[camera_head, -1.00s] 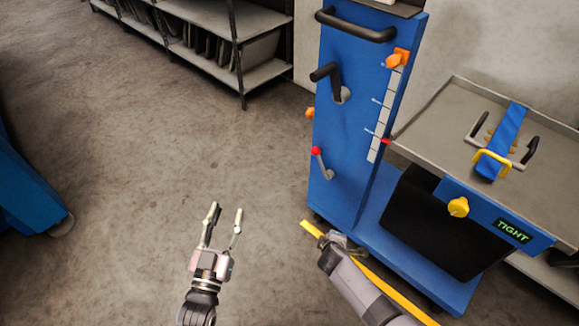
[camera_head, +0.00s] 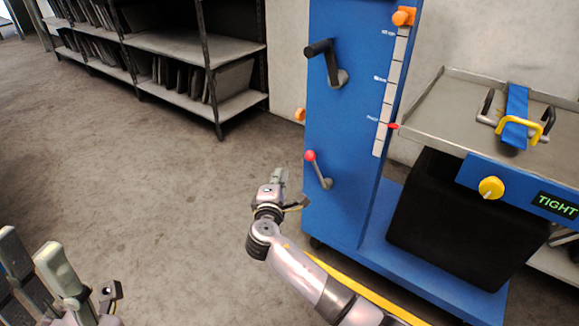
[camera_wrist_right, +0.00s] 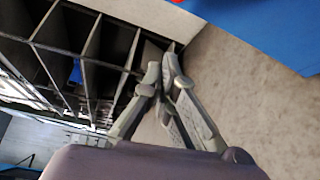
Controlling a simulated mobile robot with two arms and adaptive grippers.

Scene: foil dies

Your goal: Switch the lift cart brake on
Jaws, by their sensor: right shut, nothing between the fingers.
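The blue lift cart (camera_head: 345,120) stands right of centre in the head view. A short grey lever with a red ball knob (camera_head: 310,156) sits low on its column, leaning up and left. I cannot tell from any label which control is the brake. My right gripper (camera_head: 280,174) is shut and empty, a little left of and below the red knob and apart from it. Its closed fingers show in the right wrist view (camera_wrist_right: 166,68). My left gripper (camera_head: 32,250) is open and empty at the lower left, well away from the cart.
Above the lever is a black crank handle (camera_head: 322,48). A scale with orange clamp (camera_head: 403,16) runs along the column. A yellow knob (camera_head: 491,187) sits by a "TIGHT" display (camera_head: 556,205), under the metal tray (camera_head: 425,115). Shelving (camera_head: 190,45) stands behind; the floor between is clear.

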